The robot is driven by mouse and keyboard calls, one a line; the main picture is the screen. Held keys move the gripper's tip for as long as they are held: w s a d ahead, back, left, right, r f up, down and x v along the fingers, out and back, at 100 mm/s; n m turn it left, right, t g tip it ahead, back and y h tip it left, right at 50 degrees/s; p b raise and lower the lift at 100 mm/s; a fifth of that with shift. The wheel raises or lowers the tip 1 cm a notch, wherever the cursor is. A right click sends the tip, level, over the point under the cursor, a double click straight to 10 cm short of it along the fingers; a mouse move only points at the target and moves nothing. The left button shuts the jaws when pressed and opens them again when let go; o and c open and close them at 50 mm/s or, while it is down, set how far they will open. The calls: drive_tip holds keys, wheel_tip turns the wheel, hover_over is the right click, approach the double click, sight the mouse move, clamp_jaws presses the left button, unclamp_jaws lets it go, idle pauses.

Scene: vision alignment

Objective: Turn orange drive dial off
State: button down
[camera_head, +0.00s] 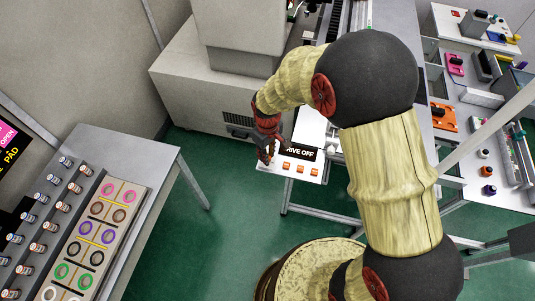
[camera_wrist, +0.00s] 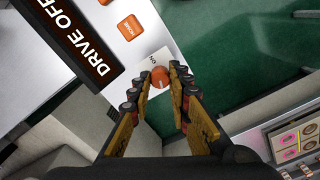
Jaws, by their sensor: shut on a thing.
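The orange drive dial (camera_wrist: 160,76) is a round knob on a white plate at the corner of the control panel, with small lettering beside it in the wrist view. My gripper (camera_wrist: 162,72) is shut on the dial, one finger on each side of it. In the head view my gripper (camera_head: 268,152) reaches down to the left end of the panel (camera_head: 308,175), and the dial is hidden there. A black display (camera_wrist: 68,40) reads "DRIVE OFF"; it also shows in the head view (camera_head: 303,152), partly covered.
Square orange buttons (camera_head: 286,166) sit in a row close beside the dial, one labelled in the wrist view (camera_wrist: 130,27). A grey machine cabinet (camera_head: 215,90) stands behind. A table with coloured rings (camera_head: 150,165) is at left, and a cluttered workbench (camera_head: 470,120) at right.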

drive_tip(key=shift+n, duration=2)
drive_tip(key=c, duration=1.7)
unclamp_jaws()
drive_tip(key=shift+o, duration=0.2)
wheel_tip(320, 180, up, 12)
